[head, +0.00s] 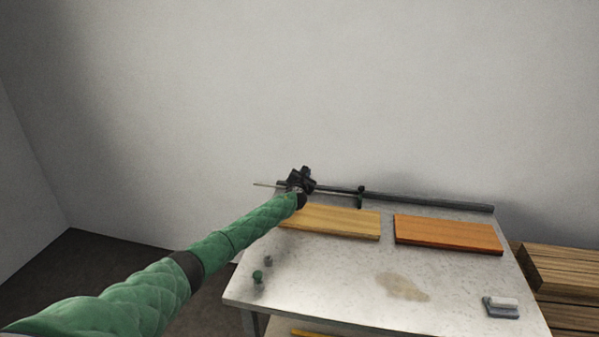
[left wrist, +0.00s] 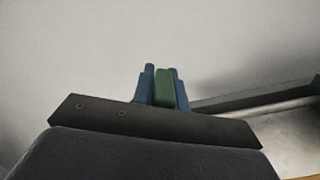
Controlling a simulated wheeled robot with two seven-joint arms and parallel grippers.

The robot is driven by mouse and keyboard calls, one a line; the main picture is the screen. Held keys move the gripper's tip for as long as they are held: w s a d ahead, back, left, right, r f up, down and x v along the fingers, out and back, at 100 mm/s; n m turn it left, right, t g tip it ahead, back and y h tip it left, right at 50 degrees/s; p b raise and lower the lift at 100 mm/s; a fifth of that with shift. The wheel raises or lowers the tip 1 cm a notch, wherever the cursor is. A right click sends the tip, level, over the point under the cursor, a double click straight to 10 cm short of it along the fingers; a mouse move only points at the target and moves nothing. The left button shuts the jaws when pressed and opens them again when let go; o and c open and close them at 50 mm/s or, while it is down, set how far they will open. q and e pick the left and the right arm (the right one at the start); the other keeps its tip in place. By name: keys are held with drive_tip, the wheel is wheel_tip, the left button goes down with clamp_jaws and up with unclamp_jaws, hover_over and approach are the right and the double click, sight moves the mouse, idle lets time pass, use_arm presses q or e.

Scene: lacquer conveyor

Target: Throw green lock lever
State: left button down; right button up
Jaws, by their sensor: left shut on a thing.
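My left gripper (head: 301,180) is at the left part of the dark rail along the back of the table. In the left wrist view its two blue fingers (left wrist: 161,84) are shut on an upright green piece, the green lock lever (left wrist: 165,88). In the head view the gripper hides the lever and the part of the rail behind it. A small dark green bracket (head: 360,201) stands farther right on the rail. My right gripper is not in view.
The speckled grey table (head: 330,270) holds a light wooden board (head: 335,222) and an orange-brown board (head: 447,234). A green knob (head: 257,276) is near the left edge. Planks (head: 565,273) are stacked right.

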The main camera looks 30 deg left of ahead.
use_arm(q)
drive_tip(key=shift+w+d+f+m, duration=0.1)
drive_tip(key=shift+d+f+m, duration=0.35)
drive_tip(key=shift+d+m, duration=0.2)
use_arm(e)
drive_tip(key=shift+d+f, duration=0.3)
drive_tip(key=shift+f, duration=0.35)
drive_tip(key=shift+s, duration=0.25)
use_arm(q)
drive_tip(key=c, duration=1.5)
unclamp_jaws()
drive_tip(key=shift+c, duration=0.2)
drive_tip(key=shift+o, duration=0.7)
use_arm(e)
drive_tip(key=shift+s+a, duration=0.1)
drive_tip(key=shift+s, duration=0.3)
